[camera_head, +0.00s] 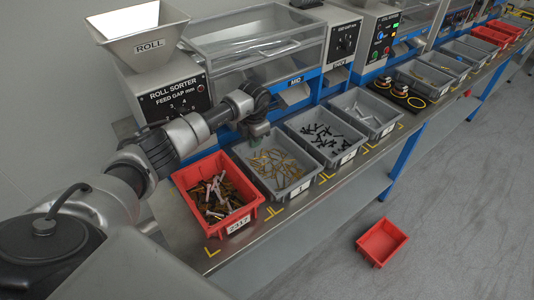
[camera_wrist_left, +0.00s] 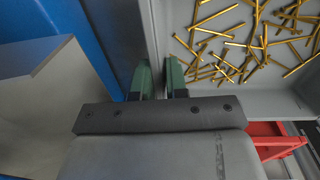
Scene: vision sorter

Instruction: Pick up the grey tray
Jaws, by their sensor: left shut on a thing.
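The grey tray (camera_head: 283,188) with thin brass-coloured pieces in it stands on the steel bench, between the red tray and another grey tray. My left gripper (camera_head: 258,130) is at its far wall, by the far left corner. In the left wrist view the green fingers of the gripper (camera_wrist_left: 160,80) straddle the wall of the grey tray (camera_wrist_left: 157,30), one on each side, and are shut on it. The brass pieces lie to the right of the fingers there. The tray looks level on the bench. My right gripper is in neither view.
A red tray (camera_head: 240,222) of mixed screws stands close on the left. A grey tray (camera_head: 331,158) of dark screws stands close on the right, with further trays along the bench. The sorter machine (camera_head: 255,50) is behind. An empty red tray (camera_head: 381,243) lies on the floor.

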